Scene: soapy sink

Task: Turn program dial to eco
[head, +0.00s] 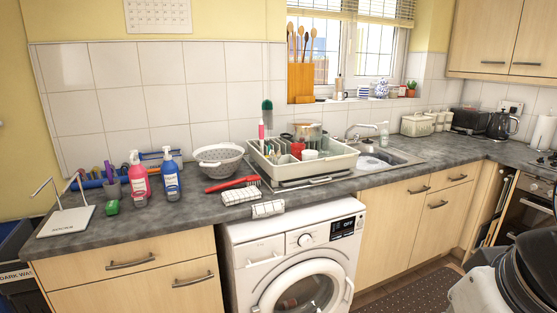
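The white washing machine (262,278) stands under the worktop in the middle of the head view. Its round program dial (304,240) is on the front panel, left of a small dark display (348,226) that seems to read "OFF". The dial's pointer and its markings are too small to read, so I cannot tell which program it points to. The round door (345,288) below looks closed, with its lower part cut off by the frame. Dark and white parts of my arm show at the lower right, well apart from the machine. My gripper's fingers are not in view.
The worktop holds a colander (218,158), spray bottles (171,176), a dish rack (262,160) and a sink (385,158). The floor mat (410,290) right of the machine looks clear.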

